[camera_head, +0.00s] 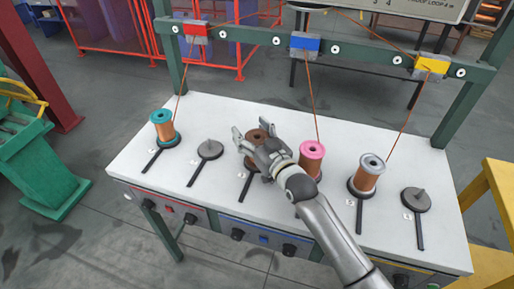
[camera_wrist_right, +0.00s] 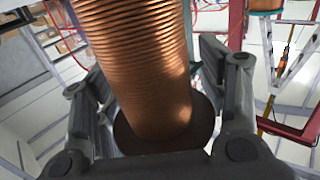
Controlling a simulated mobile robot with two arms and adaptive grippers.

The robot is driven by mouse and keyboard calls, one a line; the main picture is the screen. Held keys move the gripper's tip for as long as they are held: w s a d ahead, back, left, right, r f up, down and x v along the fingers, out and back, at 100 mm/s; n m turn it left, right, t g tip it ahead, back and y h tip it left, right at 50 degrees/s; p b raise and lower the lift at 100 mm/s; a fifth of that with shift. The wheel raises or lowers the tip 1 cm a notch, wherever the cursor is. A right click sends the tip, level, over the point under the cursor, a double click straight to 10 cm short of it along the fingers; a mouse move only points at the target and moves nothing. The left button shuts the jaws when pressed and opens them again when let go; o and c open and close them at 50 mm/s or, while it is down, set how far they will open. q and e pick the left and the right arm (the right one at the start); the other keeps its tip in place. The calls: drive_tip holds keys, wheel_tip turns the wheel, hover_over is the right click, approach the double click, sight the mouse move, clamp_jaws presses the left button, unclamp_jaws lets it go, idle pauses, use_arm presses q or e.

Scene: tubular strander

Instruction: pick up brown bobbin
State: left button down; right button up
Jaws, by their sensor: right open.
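The brown bobbin (camera_head: 257,134) stands on its spindle at the middle left of the white table, largely hidden behind my right gripper (camera_head: 250,140). In the right wrist view, its copper winding (camera_wrist_right: 140,70) fills the middle, with a dark round flange at one end. My right gripper (camera_wrist_right: 160,95) is open, with one finger on each side of the bobbin. A gap shows on the right side; contact on the left cannot be told. My left gripper is not in view.
A teal-topped bobbin (camera_head: 163,127) stands at the left, a pink-topped one (camera_head: 311,160) just right of my gripper, and a grey-topped one (camera_head: 367,174) farther right. Empty spindles (camera_head: 210,149) (camera_head: 416,200) stand between and beyond. A green frame (camera_head: 260,38) with wires crosses behind the white table (camera_head: 240,110).

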drive_tip(key=shift+w, duration=0.1)
drive_tip(key=c, duration=0.9)
drive_tip(key=shift+r, duration=0.2)
